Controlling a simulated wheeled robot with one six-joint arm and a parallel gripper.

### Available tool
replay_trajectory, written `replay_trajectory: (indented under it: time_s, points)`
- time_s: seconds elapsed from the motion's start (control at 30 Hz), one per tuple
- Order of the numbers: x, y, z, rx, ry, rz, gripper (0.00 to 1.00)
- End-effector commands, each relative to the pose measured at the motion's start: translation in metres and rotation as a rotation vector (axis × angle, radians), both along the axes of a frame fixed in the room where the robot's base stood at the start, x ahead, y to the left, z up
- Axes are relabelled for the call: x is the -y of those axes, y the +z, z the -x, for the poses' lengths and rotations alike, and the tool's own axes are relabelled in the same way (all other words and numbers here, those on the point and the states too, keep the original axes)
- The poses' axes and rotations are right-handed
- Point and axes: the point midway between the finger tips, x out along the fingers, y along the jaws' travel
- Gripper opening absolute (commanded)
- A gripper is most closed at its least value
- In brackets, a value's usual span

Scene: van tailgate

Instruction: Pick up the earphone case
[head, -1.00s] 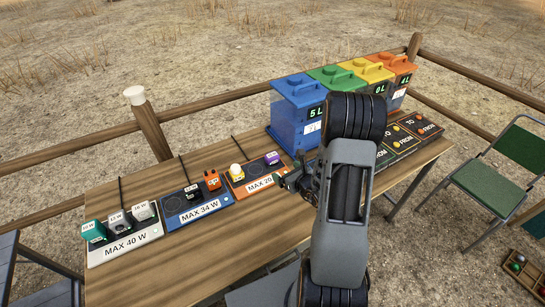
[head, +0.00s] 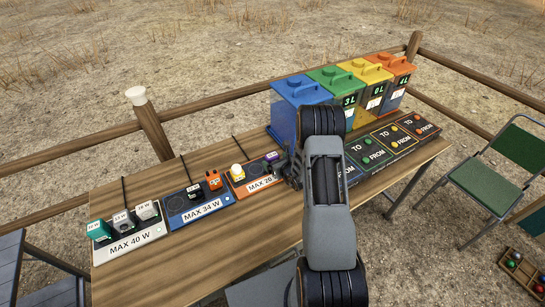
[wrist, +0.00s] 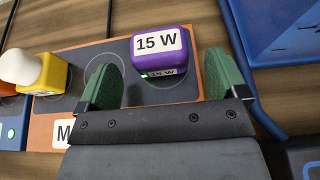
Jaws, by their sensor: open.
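A small purple rounded case (head: 271,156) labelled "15 W" sits on the orange-edged pad (head: 240,186) marked MAX; it looks like the earphone case, though I cannot be certain. It shows large in the wrist view (wrist: 162,47), upright on a dark pad circle. My gripper (wrist: 160,82) is open, with one green finger on each side of the case's near part. I cannot tell whether either finger touches it. In the head view my gripper (head: 287,172) is just right of the case, partly hidden by its own arm.
A yellow item with a white top (wrist: 50,76) stands left on the same pad. The MAX 34 W pad (head: 188,206) and MAX 40 W pad (head: 128,243) hold other labelled items. A blue bin (head: 291,98) stands close behind my gripper. The table front is clear.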

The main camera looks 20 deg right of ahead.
Motion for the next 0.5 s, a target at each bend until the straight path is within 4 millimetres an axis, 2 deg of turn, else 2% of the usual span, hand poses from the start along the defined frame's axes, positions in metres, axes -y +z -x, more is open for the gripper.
replay_trajectory:
  time_s: [0.2,0.5]
  points:
    - [-0.002,-0.007,-0.019,-0.001,0.0,-0.001,0.92]
    - [-0.002,-0.009,-0.022,0.0,0.0,-0.001,0.92]
